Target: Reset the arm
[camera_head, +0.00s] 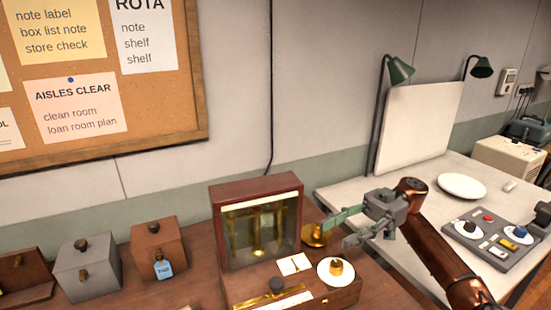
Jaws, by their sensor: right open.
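My right arm comes in from the lower right, with a copper-brown forearm. My right gripper (342,229) is open and points left, with its two fingers apart and nothing seen between them. A small brass pan (316,236) shows just behind and left of the fingers. I cannot tell the exact gap between the fingers and the pan. My left gripper is not in view.
A grey box (88,272) and a brown box (158,250) with a blue tag stand left on the wooden table. A white table at right holds a control panel (492,240), a white plate (462,186), a white board (420,125) and green lamps (400,70). A cork board (150,140) hangs behind.

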